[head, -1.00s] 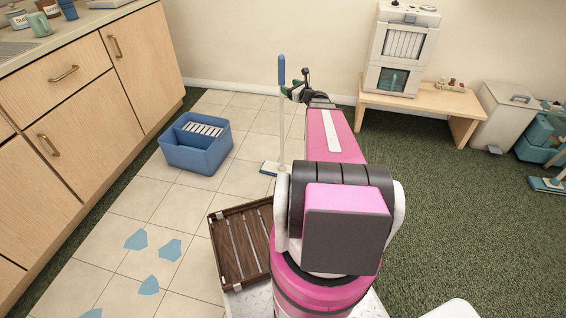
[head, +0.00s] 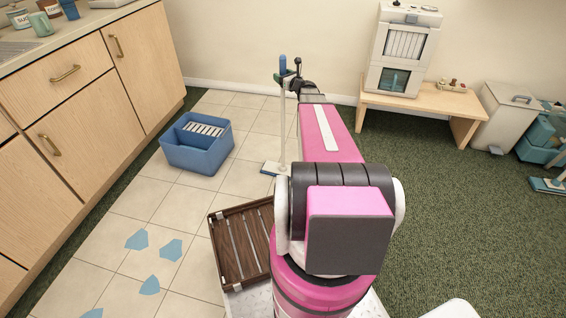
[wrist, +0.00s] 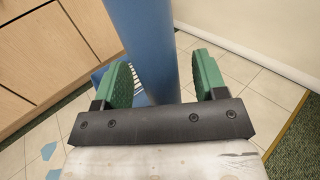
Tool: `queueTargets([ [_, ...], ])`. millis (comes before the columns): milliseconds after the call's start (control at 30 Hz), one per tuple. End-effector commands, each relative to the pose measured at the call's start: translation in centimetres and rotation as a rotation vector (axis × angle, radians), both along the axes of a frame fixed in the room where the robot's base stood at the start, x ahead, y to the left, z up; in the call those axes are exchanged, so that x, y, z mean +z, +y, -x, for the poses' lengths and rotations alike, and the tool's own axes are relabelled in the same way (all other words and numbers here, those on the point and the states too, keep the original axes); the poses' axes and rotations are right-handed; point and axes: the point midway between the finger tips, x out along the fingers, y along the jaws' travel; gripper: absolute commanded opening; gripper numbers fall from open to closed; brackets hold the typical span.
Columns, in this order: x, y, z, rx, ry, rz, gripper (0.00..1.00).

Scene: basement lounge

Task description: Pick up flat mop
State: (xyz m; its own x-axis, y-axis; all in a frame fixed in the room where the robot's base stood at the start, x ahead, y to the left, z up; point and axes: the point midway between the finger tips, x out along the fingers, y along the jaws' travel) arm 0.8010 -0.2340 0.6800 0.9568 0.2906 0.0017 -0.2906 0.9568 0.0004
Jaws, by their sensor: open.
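The flat mop (head: 282,122) stands upright on the tiles in the head view, with a blue grip on top, a pale pole and a blue-and-white flat head at the floor. Part of it is hidden behind my arm. My gripper (head: 289,78) is at the height of the blue grip. In the wrist view, the mop's blue grip (wrist: 145,45) stands between the two green finger pads of my gripper (wrist: 160,84). The pads are apart, with a gap visible on the right side of the grip; contact on the left is unclear.
A blue bucket (head: 197,155) with a white wringer stands on the tiles. A brown slatted crate (head: 240,240) is beside my base. Wooden cabinets (head: 75,100) line the left. A low bench (head: 440,101) with a white machine (head: 403,50) stands at the back right.

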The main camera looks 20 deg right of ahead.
Motion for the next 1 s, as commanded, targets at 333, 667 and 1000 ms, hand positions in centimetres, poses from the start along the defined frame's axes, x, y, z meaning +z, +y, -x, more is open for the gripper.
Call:
queueTargets([
  [333, -0.09, 0.54, -1.69, 0.000, 0.001, 0.000, 0.65],
  [667, -0.01, 0.54, -1.65, 0.001, -0.001, 0.000, 0.00],
  [1000, 0.85, 0.55, -1.62, 0.001, -0.001, 0.001, 0.00],
])
